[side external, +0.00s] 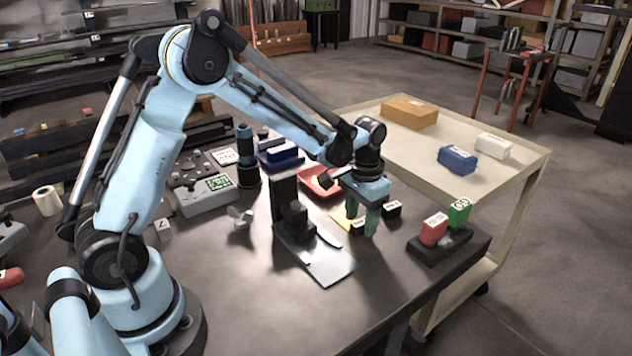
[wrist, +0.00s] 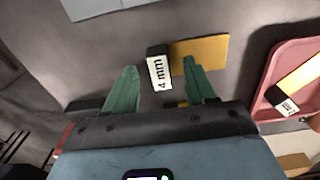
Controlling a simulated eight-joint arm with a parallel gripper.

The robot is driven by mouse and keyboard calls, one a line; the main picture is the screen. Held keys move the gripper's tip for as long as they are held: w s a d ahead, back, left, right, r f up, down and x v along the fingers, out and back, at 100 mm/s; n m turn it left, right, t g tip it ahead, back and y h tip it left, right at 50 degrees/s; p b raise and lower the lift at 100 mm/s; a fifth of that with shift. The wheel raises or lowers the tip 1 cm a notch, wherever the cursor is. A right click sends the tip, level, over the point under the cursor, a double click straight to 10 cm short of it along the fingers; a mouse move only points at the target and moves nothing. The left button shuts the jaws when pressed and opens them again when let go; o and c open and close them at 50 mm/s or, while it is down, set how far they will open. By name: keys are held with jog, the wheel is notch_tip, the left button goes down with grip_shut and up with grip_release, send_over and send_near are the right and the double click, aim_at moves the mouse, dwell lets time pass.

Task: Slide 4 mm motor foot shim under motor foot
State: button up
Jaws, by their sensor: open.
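The 4 mm shim is a yellow plate with a black handle block, whose white face reads "4 mm" (wrist: 158,70). In the wrist view its yellow plate (wrist: 208,50) extends right from the block. My gripper (side external: 362,233) is open, with its green fingers pointing down near the table. In the wrist view the labelled block appears between the two fingertips, not visibly gripped. In the side view the yellow plate (side external: 340,219) lies beside the fingers. A dark upright block on a grey plate (side external: 328,268), likely the motor foot fixture, stands left of my gripper.
A red tray (side external: 310,193) behind my gripper holds another labelled yellow piece (wrist: 312,82). A small black block (side external: 391,210) sits right of the fingers. A black stand (side external: 455,248) with red and green blocks is at the right table edge. A cart (side external: 500,180) stands beyond.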

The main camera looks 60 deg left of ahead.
jog(key=shift+f, duration=0.2)
grip_shut()
jog(key=shift+r, duration=0.15)
